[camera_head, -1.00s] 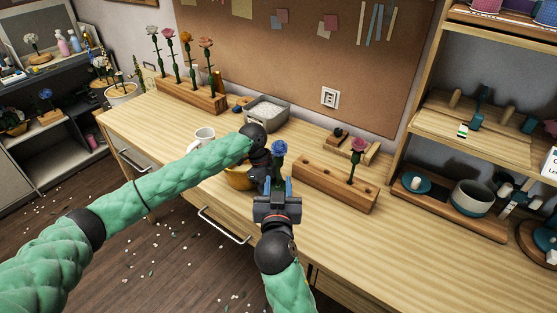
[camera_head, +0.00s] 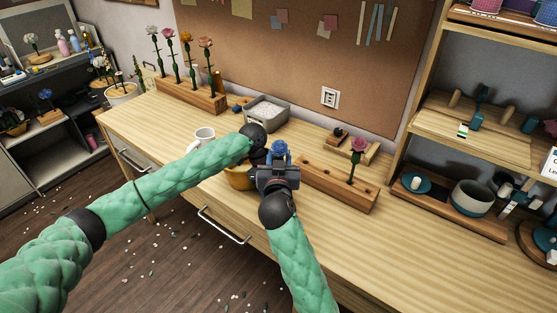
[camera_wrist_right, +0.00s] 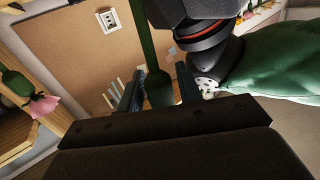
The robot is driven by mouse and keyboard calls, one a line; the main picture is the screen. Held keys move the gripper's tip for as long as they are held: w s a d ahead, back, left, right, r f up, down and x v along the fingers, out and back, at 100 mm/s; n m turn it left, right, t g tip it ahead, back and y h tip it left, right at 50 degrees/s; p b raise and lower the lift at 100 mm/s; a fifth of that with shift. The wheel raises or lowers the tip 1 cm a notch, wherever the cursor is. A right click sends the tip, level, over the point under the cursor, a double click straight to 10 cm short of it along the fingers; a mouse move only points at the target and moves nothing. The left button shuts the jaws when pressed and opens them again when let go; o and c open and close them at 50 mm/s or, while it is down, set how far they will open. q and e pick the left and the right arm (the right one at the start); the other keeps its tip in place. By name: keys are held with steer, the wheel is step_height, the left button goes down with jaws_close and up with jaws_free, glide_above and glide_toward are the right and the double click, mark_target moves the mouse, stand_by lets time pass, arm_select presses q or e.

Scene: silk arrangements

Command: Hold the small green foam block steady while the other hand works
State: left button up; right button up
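I cannot make out a green foam block in either view. A blue flower (camera_head: 280,148) stands at the right gripper's fingers in the head view. A green stem (camera_wrist_right: 150,55) with a thicker lower part runs between those fingers in the right wrist view. My right gripper (camera_head: 279,164) appears open around the stem; its fingers also show in the right wrist view (camera_wrist_right: 160,88), with a narrow gap beside the stem.
A wooden block (camera_head: 337,185) holding a pink flower (camera_head: 359,146) stands just right of my right gripper. A white mug (camera_head: 204,136) and a grey tray (camera_head: 267,112) are near the left arm. The front right of the table (camera_head: 400,245) is clear.

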mark_target(280, 141)
steer(key=shift+w, duration=0.55)
jaws_close()
steer(key=shift+s+d+r, duration=0.1)
steer(key=shift+s+r, duration=0.05)
steer(key=shift+r, duration=1.05)
stand_by(0.4)
steer(key=shift+s+r, duration=0.15)
steer(key=shift+r, duration=0.75)
steer(key=shift+s+r, duration=0.1)
steer(key=shift+r, duration=0.75)
steer(key=shift+s+r, duration=0.15)
steer(key=shift+r, duration=0.9)
